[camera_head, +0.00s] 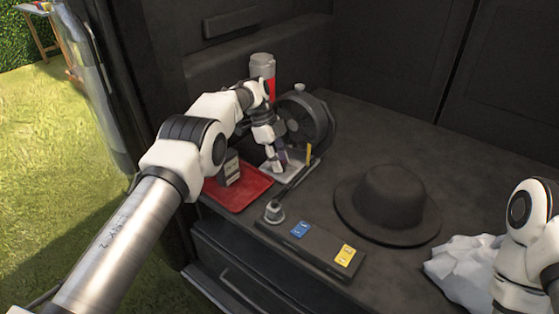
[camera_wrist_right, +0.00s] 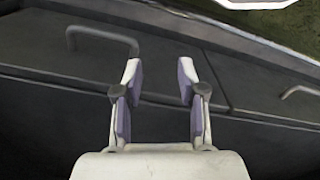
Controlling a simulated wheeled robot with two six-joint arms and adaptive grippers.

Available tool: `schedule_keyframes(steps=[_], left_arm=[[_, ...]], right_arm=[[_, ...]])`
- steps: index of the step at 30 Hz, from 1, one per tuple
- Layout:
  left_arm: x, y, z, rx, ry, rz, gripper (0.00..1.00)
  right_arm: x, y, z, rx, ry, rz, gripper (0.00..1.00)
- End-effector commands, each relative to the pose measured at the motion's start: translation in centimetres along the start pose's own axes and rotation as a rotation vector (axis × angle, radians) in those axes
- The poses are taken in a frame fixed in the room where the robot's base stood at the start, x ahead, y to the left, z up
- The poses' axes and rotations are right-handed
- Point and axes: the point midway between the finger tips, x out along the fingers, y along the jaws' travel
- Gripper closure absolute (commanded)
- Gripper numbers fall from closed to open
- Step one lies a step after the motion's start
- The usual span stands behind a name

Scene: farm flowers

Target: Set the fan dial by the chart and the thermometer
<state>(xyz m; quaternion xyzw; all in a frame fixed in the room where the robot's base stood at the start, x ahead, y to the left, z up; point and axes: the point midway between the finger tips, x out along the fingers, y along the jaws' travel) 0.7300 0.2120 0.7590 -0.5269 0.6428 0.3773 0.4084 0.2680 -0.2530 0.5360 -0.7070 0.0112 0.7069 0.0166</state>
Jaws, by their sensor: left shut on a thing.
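A dark round fan (camera_head: 305,118) stands on the black deck, left of centre. My left gripper (camera_head: 277,163) is in front of it, low over a pale grey tray or plate (camera_head: 296,160). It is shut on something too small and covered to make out. A grey knob (camera_head: 274,211), perhaps the dial, sits at the left end of a black panel (camera_head: 318,251). A small dark grey device (camera_head: 230,169) stands on a red tray (camera_head: 225,194). I cannot tell which things are the chart and thermometer. My right gripper (camera_wrist_right: 160,82) is open and empty.
A black hat (camera_head: 388,203) and a crumpled white cloth or paper (camera_head: 462,268) lie to the right. A red and white canister (camera_head: 263,72) stands behind the left gripper. Blue (camera_head: 299,229) and yellow (camera_head: 345,256) pieces sit on the panel. The back right deck is clear.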

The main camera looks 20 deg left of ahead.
Motion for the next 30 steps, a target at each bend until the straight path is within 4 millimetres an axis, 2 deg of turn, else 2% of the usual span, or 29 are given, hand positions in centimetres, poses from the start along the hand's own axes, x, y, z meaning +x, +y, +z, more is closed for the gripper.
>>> schedule_keyframes(steps=[5,6,7,8,19,30], left_arm=[[0.4,0.2,0.1,-0.003,0.000,0.008,1.00],[0.4,0.2,0.1,-0.003,0.000,0.008,0.56],[0.3,0.2,0.1,-0.003,0.000,0.008,0.45],[0.3,0.1,0.1,-0.003,0.000,0.007,0.41],[-0.5,0.1,-0.2,-0.001,0.000,0.001,0.41],[-7.5,0.5,-3.1,-0.001,-0.001,0.002,0.41]], right_arm=[[0.0,0.0,0.0,0.000,0.000,0.000,0.60],[0.0,0.0,0.0,0.000,0.000,0.000,0.60],[0.0,0.0,0.0,0.000,0.000,0.000,0.60],[0.0,0.0,0.0,0.000,0.000,0.000,0.60],[0.0,0.0,0.0,0.000,0.000,0.000,0.60],[0.0,0.0,0.0,0.000,0.000,0.000,0.60]])
